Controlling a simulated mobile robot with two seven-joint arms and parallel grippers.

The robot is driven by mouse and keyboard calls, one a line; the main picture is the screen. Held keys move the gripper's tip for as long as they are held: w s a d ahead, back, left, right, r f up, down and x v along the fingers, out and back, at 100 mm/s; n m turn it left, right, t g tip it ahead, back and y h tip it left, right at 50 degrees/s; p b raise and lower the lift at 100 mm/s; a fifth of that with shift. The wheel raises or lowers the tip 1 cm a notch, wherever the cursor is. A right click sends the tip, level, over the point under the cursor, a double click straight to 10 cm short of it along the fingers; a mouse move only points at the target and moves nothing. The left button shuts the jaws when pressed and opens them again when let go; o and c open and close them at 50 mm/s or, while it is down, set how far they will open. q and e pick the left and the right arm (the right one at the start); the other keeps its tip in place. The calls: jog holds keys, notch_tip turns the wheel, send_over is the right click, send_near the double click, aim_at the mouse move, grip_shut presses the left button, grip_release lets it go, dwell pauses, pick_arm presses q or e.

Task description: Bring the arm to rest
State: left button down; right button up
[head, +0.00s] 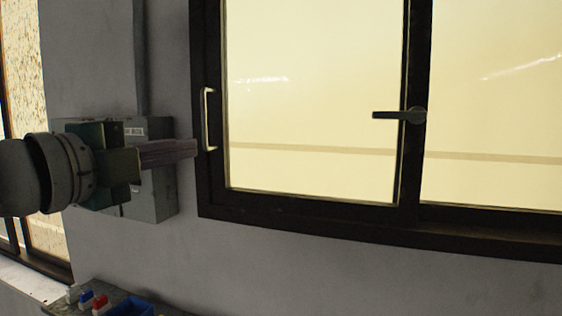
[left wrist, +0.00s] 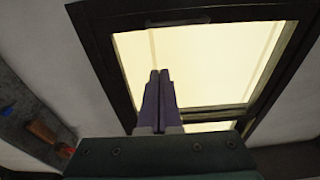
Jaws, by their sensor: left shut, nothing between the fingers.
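My left gripper (head: 194,149) comes in from the left in the head view, held level and raised well above the bench. Its fingers are together and empty. They point right, in front of the wall and near the window frame's left edge; I cannot tell how far off the frame is. The left wrist view shows the same two fingers (left wrist: 160,75) side by side, with the window behind them. My right gripper is in neither view.
A dark-framed window (head: 300,215) with a handle (head: 398,115) fills the right. A grey wall box (head: 155,195) is behind my left gripper. Below left, a bench (head: 165,309) holds a blue bin (head: 130,306) and small red (head: 100,304) and blue (head: 86,299) items.

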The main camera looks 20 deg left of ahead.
pick_arm(q)
jog(key=shift+s, duration=0.15)
jog(key=s+d+f+n+g+y+p, duration=0.3)
jog(key=s+f+n+g+p, duration=0.4)
jog(key=s+f+n, duration=0.4)
jog(key=s+d+f+n+g+p, duration=0.1)
jog(key=s+d+f+n+g, duration=0.1)
jog(key=s, duration=0.5)
jog(key=s+d+f+n+g+h+p, duration=0.1)
jog(key=s+d+f+n+g, duration=0.1)
jog(key=s+d+n+g, duration=0.2)
jog(key=s+g, duration=0.1)
jog(key=s, duration=0.2)
jog(key=shift+d+f, duration=0.25)
